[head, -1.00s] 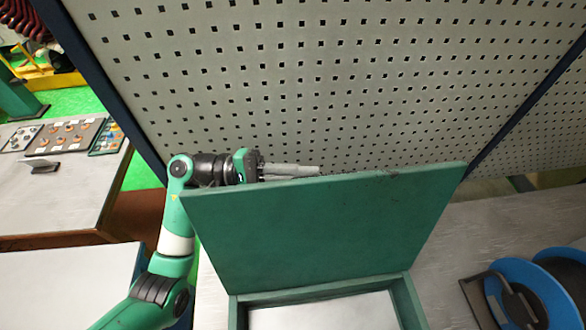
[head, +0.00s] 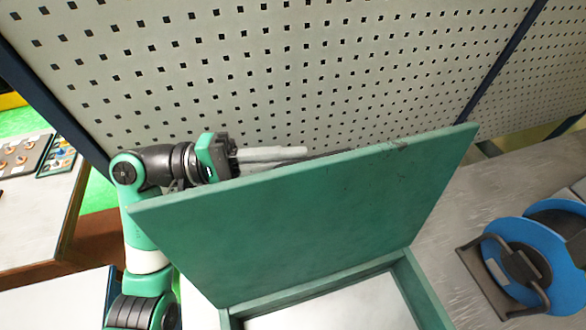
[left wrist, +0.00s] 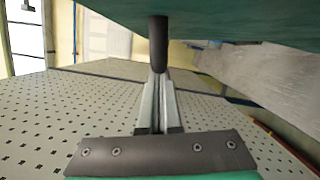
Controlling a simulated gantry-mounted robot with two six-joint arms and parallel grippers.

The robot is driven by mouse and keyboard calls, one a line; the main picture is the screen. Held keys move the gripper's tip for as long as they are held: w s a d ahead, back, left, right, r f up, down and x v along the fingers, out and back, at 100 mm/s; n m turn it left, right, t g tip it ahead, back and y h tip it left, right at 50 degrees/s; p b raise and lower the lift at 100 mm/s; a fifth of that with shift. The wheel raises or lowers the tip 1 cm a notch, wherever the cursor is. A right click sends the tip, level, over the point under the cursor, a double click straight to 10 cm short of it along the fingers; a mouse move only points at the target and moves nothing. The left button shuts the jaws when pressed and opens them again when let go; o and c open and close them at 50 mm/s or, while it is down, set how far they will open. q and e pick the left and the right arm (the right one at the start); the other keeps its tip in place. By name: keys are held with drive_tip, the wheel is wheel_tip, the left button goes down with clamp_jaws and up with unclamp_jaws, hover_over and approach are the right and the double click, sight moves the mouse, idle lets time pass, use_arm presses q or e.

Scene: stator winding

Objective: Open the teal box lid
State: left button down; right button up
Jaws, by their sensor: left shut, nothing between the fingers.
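The teal box lid (head: 310,215) stands raised in the head view, hinged along the back of the teal box (head: 432,295), and the box's light interior shows below it. My left gripper (head: 305,153) is behind the lid's upper edge, between the lid and the pegboard. Its fingers are shut and empty. In the left wrist view, the shut fingers (left wrist: 158,95) point toward a dark upright rod, and the lid's teal surface (left wrist: 230,18) spans the top. I cannot tell whether the fingers touch the lid. My right gripper is in neither view.
A grey pegboard (head: 270,70) rises close behind the lid and my left arm. A blue spool (head: 525,262) on a dark stand sits on the bench to the right. A side table with trays (head: 22,158) is at the far left. Bare bench shows right of the box.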

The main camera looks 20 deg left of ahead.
use_arm(q)
drive_tip(key=w+b+v, duration=0.1)
drive_tip(key=v, duration=0.9)
drive_tip(key=shift+a+f, duration=0.25)
drive_tip(key=shift+a, duration=0.1)
